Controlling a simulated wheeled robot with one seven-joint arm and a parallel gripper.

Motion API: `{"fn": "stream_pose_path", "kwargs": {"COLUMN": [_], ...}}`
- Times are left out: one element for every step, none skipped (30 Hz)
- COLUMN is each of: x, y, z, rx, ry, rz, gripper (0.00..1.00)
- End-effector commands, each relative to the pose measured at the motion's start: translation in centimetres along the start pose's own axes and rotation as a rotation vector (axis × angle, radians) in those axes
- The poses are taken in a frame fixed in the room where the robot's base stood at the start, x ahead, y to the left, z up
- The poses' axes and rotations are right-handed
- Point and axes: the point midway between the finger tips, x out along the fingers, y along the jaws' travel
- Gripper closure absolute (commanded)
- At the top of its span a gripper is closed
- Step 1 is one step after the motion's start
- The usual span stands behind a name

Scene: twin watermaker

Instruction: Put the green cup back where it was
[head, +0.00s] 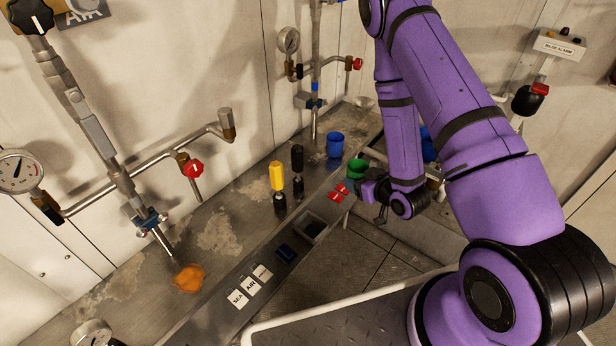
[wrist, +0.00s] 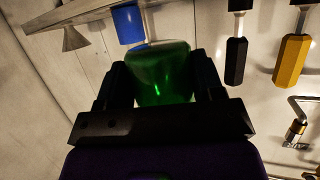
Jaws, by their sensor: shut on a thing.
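The green cup (head: 356,168) is near the front edge of the metal counter, right of the blue cup (head: 334,145) in the head view. My gripper (head: 368,188) is at the cup. In the wrist view, the green cup (wrist: 163,75) sits between the two black fingers of my gripper (wrist: 165,85), which is shut on it. The blue cup (wrist: 128,25) shows just beyond it. I cannot tell whether the green cup touches the counter.
Black and yellow-handled tools (head: 277,177) stand left of the cups. Red tags (head: 339,192), a small open bin (head: 311,229) and white labelled tags (head: 249,286) lie along the front ledge. An orange patch (head: 189,278) is on the counter. Pipes with a red valve (head: 357,64) rise behind.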

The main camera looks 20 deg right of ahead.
Motion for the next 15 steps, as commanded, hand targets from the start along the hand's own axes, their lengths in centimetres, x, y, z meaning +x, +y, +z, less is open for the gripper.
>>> {"fn": "stream_pose_path", "kwargs": {"x": [0.8, 1.4, 2.2, 2.8, 3.5, 4.4, 5.0, 5.7, 6.6, 7.2, 7.8, 8.7, 9.3, 9.9, 10.7], "y": [-0.3, -0.4, -0.6, -0.7, -0.9, -1.1, -1.2, -1.3, -1.5, -1.7, -1.8, -1.9, -2.1, -2.2, -2.3], "z": [-0.3, -0.5, -0.8, -1.0, -1.2, -1.5, -1.7, -1.9, -2.2, -2.4, -2.6, -2.8, -3.0, -3.2, -3.4], "rx": [-0.002, -0.002, -0.003, -0.004, -0.003, -0.002, -0.003, -0.003, -0.002, -0.002, -0.003, -0.002, -0.002, -0.001, -0.002], "ry": [0.003, 0.003, 0.005, 0.004, 0.005, 0.005, 0.005, 0.004, 0.005, 0.005, 0.004, 0.004, 0.004, 0.004, 0.003], "rz": [-0.005, -0.005, -0.004, -0.006, -0.005, -0.005, -0.005, -0.004, -0.004, -0.005, -0.004, -0.004, -0.004, -0.004, -0.003], "gripper": [0.63, 0.63, 0.63, 0.63, 0.63, 0.63, 0.63, 0.63, 0.63, 0.63, 0.63, 0.63, 0.63, 0.63, 0.63]}}
